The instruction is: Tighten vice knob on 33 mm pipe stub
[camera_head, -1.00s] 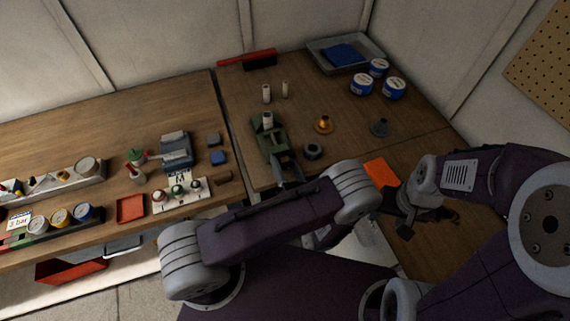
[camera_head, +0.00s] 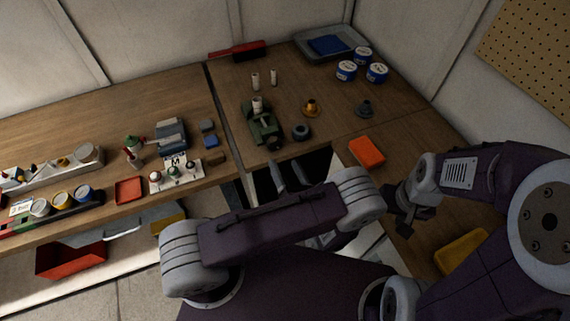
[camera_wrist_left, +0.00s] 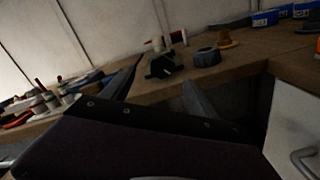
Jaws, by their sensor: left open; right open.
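The green vice (camera_head: 262,128) stands on the wooden bench with a white pipe stub (camera_head: 257,105) upright in it. A dark knob (camera_head: 274,144) shows at its near end. My left gripper (camera_head: 286,178) is open and empty, below and in front of the vice and apart from it. In the left wrist view the open fingers (camera_wrist_left: 163,92) frame the dark vice (camera_wrist_left: 162,66), which stands beyond them. My right gripper (camera_head: 404,214) is at the right, far from the vice; its fingers are hard to make out.
Two loose white stubs (camera_head: 264,80) stand behind the vice. A dark ring (camera_head: 301,132), a brass flanged part (camera_head: 311,108) and a grey one (camera_head: 364,108) stand to its right. An orange box (camera_head: 366,151) lies near the bench edge. A gap divides the benches.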

